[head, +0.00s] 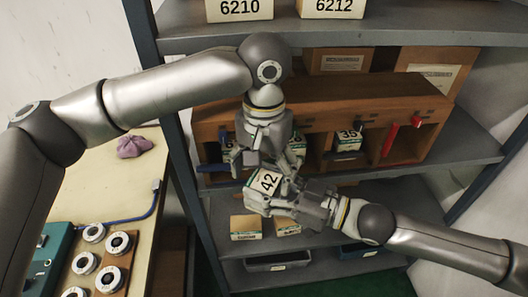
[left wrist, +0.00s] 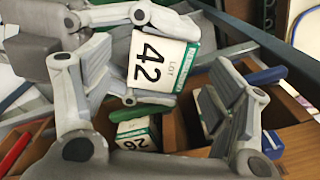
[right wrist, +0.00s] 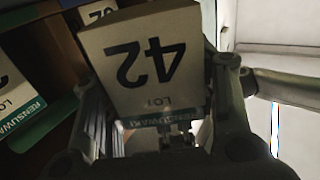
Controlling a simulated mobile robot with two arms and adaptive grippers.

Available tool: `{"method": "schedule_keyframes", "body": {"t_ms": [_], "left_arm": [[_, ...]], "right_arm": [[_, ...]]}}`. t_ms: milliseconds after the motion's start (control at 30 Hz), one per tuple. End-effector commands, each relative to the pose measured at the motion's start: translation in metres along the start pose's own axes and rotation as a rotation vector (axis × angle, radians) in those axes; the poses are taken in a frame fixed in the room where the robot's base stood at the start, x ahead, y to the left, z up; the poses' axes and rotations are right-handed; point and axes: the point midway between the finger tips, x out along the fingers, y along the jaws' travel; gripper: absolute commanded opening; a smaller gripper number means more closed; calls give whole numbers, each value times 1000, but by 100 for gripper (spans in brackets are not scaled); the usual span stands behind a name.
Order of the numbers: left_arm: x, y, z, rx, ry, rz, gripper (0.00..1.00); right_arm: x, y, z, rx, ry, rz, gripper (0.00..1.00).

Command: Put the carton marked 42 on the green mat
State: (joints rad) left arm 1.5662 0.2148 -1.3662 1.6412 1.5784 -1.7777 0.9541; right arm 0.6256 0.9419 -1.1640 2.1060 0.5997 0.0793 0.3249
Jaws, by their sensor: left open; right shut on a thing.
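The carton marked 42 (head: 264,182) is white with a green band. My right gripper (head: 283,198) is shut on it and holds it in front of the shelf rack, tilted. It fills the middle of the right wrist view (right wrist: 150,62), between the fingers. My left gripper (head: 262,162) is open just above the carton.
A wooden rack (head: 400,110) on the middle shelf holds other cartons, such as 35 (head: 348,140) and 26 (left wrist: 134,134), with coloured levers. More boxes (head: 245,227) and grey bins (head: 278,262) are below. The bench (head: 140,185) at left bears bearing rings (head: 83,263) and a purple cloth (head: 134,146).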

Motion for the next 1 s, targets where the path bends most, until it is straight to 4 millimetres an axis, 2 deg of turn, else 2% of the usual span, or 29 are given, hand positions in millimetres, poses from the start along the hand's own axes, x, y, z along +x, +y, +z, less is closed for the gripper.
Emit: {"method": "schedule_keyframes", "body": {"t_ms": [100,300,467,733,1000], "left_arm": [[22,0,1,0,-3,0,79],[47,0,0,1,-1,1,79],[55,0,0,1,0,0,79],[56,0,0,1,0,1,79],[56,0,0,1,0,1,44]], "right_arm": [[0,0,-3,-2,6,-1,7],[0,0,-3,-2,6,-2,7],[0,0,-3,-2,6,-2,7],[0,0,-3,-2,6,-2,7],[0,0,-3,-2,6,-1,7]]}}
